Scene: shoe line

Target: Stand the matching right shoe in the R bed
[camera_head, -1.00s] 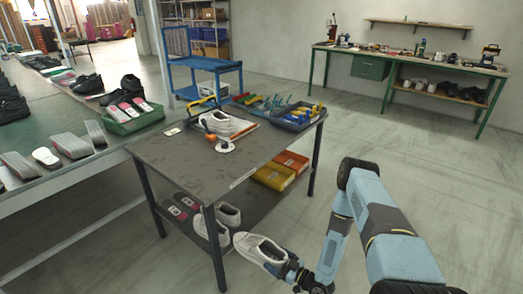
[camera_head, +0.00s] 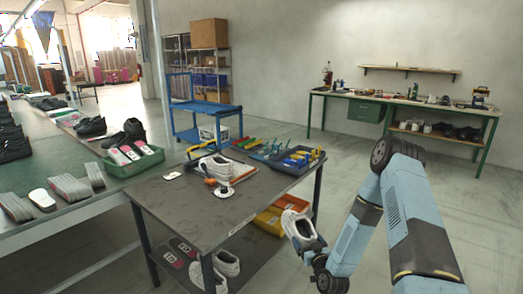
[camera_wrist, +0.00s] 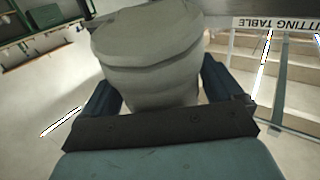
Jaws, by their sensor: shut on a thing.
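My gripper (camera_head: 310,246) is shut on a white-grey shoe (camera_head: 295,224), held in the air off the table's right side, toe up. In the wrist view the shoe (camera_wrist: 150,55) sits between the two dark fingers (camera_wrist: 165,95) and fills the upper middle. The dark fitting table (camera_head: 200,212) is to its left. Another white shoe (camera_head: 214,165) sits on the table top towards the back, with an orange knob (camera_head: 210,182) and a small white round piece (camera_head: 224,193) in front of it. I cannot make out the R bed's marking.
A blue tray with tools (camera_head: 297,160) occupies the table's back right corner. Orange and yellow bins (camera_head: 270,221) and a pair of white shoes (camera_head: 226,263) are on the lower shelf. The table top's front is clear. A green-topped line (camera_head: 35,160) runs along the left.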

